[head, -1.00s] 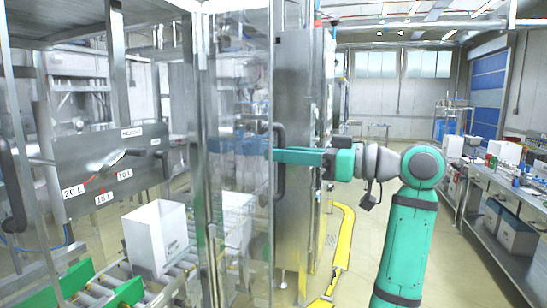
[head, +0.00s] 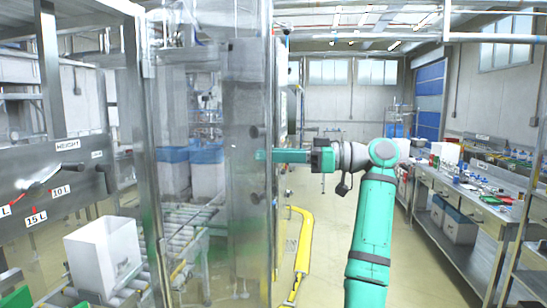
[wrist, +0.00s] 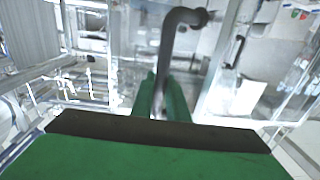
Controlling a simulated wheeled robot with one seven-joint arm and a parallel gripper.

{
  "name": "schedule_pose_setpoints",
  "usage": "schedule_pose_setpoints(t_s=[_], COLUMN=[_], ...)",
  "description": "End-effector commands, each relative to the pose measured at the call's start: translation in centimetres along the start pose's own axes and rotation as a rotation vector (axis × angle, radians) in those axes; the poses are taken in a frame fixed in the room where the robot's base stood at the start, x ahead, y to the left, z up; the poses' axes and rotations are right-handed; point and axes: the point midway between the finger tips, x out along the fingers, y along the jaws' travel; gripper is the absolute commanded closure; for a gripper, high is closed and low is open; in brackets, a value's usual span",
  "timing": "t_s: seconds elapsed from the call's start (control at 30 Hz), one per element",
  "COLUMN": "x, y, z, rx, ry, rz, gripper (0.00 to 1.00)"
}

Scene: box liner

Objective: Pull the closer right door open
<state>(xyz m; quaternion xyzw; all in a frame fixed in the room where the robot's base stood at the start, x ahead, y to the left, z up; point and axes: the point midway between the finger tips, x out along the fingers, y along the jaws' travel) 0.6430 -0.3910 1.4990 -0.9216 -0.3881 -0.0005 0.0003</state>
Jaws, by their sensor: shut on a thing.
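The closer right door (head: 235,90) is a tall clear panel in the middle of the head view, with machine parts showing through it. Its dark handle runs vertically near the panel's right edge, and its mounts are faintly visible. In the wrist view the handle (wrist: 178,22) is a thick dark bar, bent at the top, running down between the green fingers. My gripper (head: 262,156) reaches in from the right and is shut on this handle; its fingers also show in the wrist view (wrist: 160,92). The door appears swung partly away from its frame.
A white box (head: 102,255) sits on the roller conveyor (head: 140,285) at lower left. A yellow floor guard (head: 303,255) curves below my arm. A long workbench (head: 470,195) with clutter lines the right side. Floor between guard and bench is clear.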

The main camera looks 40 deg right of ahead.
Motion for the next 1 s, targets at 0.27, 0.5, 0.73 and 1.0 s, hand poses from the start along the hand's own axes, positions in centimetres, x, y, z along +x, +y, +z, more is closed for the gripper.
schedule_pose_setpoints(t_s=[0.27, 0.5, 0.73, 1.0], x=[0.91, 1.01, 1.03, 0.74], y=[0.84, 0.96, 0.95, 0.95], z=[0.01, -0.03, -0.04, -0.04], rx=[0.002, 0.000, 0.000, 0.000], ry=[-0.002, -0.002, -0.001, -0.001], rz=[-0.037, -0.043, -0.043, -0.041], gripper=[1.00, 1.00, 1.00, 0.67])
